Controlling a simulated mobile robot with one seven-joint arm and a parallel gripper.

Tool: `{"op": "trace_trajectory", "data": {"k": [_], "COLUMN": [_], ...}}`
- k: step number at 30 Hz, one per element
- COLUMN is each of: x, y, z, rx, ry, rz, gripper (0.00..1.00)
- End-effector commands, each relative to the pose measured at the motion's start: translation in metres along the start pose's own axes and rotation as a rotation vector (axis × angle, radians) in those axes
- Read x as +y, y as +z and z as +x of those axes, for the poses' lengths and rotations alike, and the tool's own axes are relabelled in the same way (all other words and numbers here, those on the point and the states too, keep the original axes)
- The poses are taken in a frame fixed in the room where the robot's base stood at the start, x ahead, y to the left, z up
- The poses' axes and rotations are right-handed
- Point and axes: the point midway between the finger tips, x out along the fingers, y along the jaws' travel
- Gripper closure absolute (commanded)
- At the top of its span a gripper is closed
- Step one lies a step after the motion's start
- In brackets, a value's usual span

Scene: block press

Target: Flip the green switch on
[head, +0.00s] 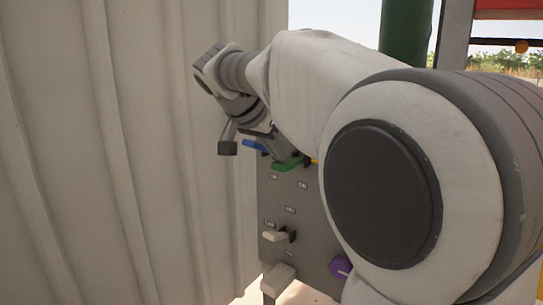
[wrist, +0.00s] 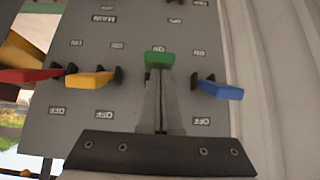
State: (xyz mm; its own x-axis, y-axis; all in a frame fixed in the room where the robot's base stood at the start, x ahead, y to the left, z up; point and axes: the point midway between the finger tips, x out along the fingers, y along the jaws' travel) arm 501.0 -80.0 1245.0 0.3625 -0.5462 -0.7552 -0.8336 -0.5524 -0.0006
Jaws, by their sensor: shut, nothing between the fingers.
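The green switch (head: 286,166) is a lever on the grey panel (head: 300,200), partly under my arm in the head view. In the wrist view the green switch (wrist: 159,59) stands just beyond my fingertips, between the yellow and blue switches. My gripper (wrist: 160,82) is shut and empty, with its tips at or very near the green lever. I cannot tell whether they touch. An ON label shows just above the green lever in the wrist view. The lever's base is hidden, and I cannot tell its tilt.
A blue switch (wrist: 221,90) and a yellow switch (wrist: 90,79) flank the green one closely. A red switch (wrist: 34,75) is farther left. A white switch (head: 275,237) and a purple one (head: 340,267) sit lower. A corrugated wall (head: 130,160) stands left.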

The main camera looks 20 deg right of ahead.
Motion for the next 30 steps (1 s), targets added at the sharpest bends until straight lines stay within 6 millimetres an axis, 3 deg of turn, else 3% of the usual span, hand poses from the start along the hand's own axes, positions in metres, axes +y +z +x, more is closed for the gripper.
{"op": "trace_trajectory", "data": {"k": [1,3,18,30], "x": [-0.001,-0.001,0.000,0.000], "y": [0.011,0.015,0.038,0.046], "z": [0.009,0.011,0.027,0.039], "rx": [0.028,0.070,0.362,0.353], "ry": [-0.002,-0.002,-0.001,0.000], "rz": [-0.003,-0.003,-0.001,-0.001], "gripper": [1.00,1.00,1.00,1.00]}}
